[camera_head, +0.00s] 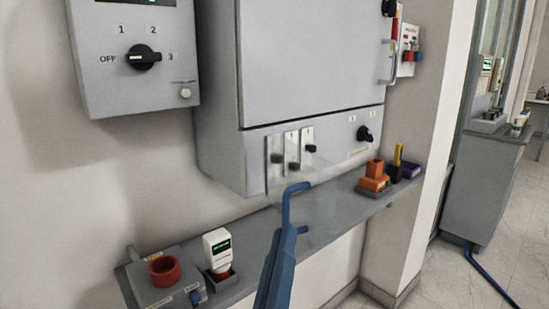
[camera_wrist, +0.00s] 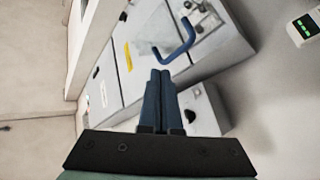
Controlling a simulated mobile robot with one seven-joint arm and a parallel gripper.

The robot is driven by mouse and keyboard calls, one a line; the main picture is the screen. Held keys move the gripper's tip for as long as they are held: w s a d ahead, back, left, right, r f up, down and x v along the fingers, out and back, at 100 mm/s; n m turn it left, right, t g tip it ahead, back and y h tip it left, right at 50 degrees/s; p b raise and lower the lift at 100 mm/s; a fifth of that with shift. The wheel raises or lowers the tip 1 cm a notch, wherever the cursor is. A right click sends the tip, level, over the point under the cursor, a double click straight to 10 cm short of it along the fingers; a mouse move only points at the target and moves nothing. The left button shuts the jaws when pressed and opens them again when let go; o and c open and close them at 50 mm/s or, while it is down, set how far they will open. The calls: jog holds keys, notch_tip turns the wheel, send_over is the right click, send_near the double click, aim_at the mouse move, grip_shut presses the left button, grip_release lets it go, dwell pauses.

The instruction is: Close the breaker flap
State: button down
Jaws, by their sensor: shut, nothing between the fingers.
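The breaker flap (camera_head: 322,208) is a clear panel below the breaker row on the grey cabinet, and it stands open, jutting out from the front. Its blue C-shaped handle (camera_head: 287,207) is at its outer edge. In the wrist view the clear flap (camera_wrist: 155,28) and blue handle (camera_wrist: 184,46) show just beyond my fingertips. Several small black breaker switches (camera_head: 294,165) are uncovered. My gripper (camera_head: 291,230) has blue fingers, shut and empty, close by the handle; I cannot tell whether they touch. The fingers also show in the wrist view (camera_wrist: 160,73).
A grey shelf (camera_head: 258,226) runs below the cabinet. It bears a grey box with a red ring (camera_head: 163,271), a white meter (camera_head: 217,249) and orange blocks (camera_head: 374,180). A switch box (camera_head: 140,75) hangs at the left. A black knob (camera_head: 364,134) sits right of the breakers.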

jog(key=s+a+n+g+y+p, duration=0.1)
jog(key=s+a+n+g+p, duration=0.2)
jog(key=n+p, duration=0.5)
jog(key=s+a+n+g+p, duration=0.1)
jog(key=s+a+n+p, duration=0.3)
jog(key=p, duration=0.7)
jog(key=w+d+m+p, duration=0.1)
jog(key=w+d+p, duration=0.4)
jog(key=w, duration=0.6)
jog(key=shift+w+d+p, duration=0.15)
jog(key=shift+d+p, duration=0.15)
jog(key=shift+p, duration=0.5)
jog(key=shift+y, duration=0.3)
